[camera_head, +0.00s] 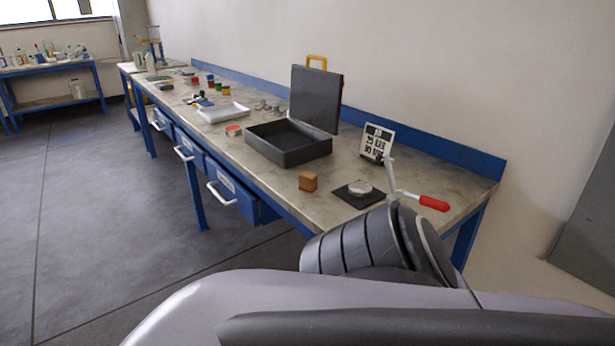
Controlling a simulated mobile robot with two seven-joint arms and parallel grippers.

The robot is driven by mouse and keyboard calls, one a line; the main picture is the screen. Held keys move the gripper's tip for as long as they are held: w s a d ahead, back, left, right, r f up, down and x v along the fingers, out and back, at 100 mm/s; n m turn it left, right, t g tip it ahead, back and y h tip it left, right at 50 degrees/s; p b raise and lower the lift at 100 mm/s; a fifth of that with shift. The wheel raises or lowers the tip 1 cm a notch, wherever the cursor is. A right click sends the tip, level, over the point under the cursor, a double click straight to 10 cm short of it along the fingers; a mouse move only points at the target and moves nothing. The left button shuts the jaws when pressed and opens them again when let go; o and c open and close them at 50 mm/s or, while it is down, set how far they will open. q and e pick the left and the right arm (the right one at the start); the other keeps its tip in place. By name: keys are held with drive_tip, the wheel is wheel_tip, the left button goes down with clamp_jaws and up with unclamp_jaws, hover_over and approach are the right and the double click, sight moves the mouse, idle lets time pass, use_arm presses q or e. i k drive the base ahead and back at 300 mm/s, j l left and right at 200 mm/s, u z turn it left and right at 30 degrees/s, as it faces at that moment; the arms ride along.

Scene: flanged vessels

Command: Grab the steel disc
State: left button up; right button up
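A small round steel disc (360,187) lies on a thin black square pad (345,195) near the right end of the long workbench. Neither gripper shows in the head view. Part of my own arm fills the lower right, close in front of the disc and pad, and its hand end cannot be made out.
An open black case (290,158) with a raised lid and yellow handle stands left of the disc. A wooden block (308,181), a printed white card (378,142) and a red-handled clamp (432,203) are near the disc. Small items crowd the bench (440,168) further left.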

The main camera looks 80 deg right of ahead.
sight(360, 190)
drive_tip(key=i+l+z, duration=0.1)
drive_tip(key=i+z, duration=1.15)
drive_tip(key=i, duration=0.7)
drive_tip(key=i+z, duration=0.25)
drive_tip(key=z, duration=0.15)
drive_tip(key=i+j+z, duration=0.15)
drive_tip(key=z, duration=1.55)
drive_tip(key=i+j, duration=0.05)
drive_tip(key=j, duration=0.05)
